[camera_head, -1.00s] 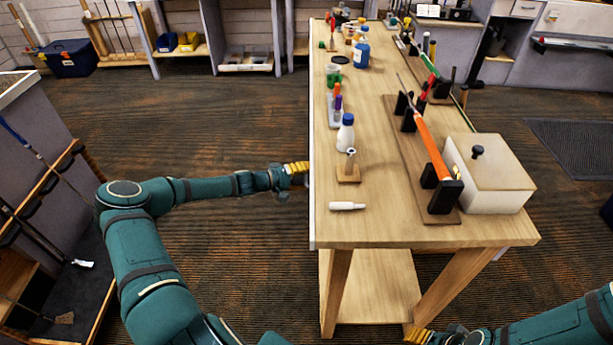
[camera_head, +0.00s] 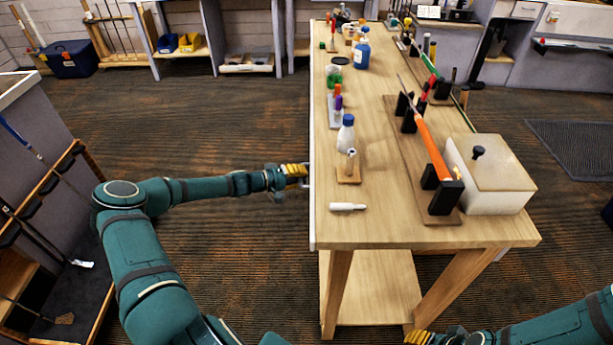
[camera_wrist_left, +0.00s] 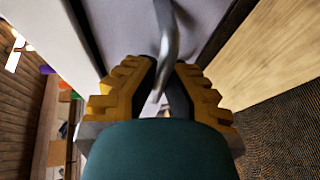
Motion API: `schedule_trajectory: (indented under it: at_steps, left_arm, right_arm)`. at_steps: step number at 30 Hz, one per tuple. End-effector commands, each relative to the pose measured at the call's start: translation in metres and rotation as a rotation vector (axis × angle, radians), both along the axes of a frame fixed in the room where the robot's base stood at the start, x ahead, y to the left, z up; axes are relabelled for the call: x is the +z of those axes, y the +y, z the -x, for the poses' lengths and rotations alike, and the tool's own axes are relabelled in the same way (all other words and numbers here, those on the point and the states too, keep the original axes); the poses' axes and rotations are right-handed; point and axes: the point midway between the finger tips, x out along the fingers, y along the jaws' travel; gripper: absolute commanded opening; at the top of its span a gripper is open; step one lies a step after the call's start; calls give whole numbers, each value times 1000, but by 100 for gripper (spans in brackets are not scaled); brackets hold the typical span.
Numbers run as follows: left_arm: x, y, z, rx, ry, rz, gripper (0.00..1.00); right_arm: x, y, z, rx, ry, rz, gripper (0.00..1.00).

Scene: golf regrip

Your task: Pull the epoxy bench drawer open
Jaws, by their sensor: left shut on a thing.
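The epoxy bench (camera_head: 380,228) is a long light-wood bench in the head view. My left gripper (camera_head: 300,174) is at its left side, just below the top edge. In the left wrist view, the yellow fingers of my left gripper (camera_wrist_left: 162,85) are shut on a curved grey metal handle (camera_wrist_left: 167,35). Behind the handle is a pale grey drawer front (camera_wrist_left: 120,25). The head view does not show the drawer's inside, and I cannot tell how far it is open. My right gripper (camera_head: 417,338) shows only partly at the bottom edge, and its fingers are unclear.
The floor (camera_head: 230,110) left of the bench is clear.

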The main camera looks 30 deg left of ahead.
Motion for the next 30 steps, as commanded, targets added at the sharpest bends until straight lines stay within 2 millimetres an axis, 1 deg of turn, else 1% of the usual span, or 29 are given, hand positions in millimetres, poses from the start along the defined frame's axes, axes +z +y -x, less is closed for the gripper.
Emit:
schedule_trajectory:
  at_steps: [1, 5, 12, 18, 24, 30]
  left_arm:
    - [-1, 11, 5, 7, 2, -5, 0]
    - [-2, 35, 20, 9, 3, -5, 0]
    - [-2, 85, 50, 9, 3, -7, 0]
    - [-2, 118, 71, 8, 2, -6, 0]
    - [-1, 138, 83, 6, 2, -4, 0]
    - [0, 147, 89, 5, 1, -3, 0]
  right_arm:
    - [-1, 0, 0, 0, 1, 0, 47]
    - [-4, 0, 0, 1, 0, 0, 47]
    - [-12, 0, -1, 0, -3, 0, 47]
    - [-19, 0, -3, -1, -7, 1, 47]
    - [-24, 0, -4, -2, -10, 1, 47]
    - [-25, -1, -4, -2, -11, 2, 47]
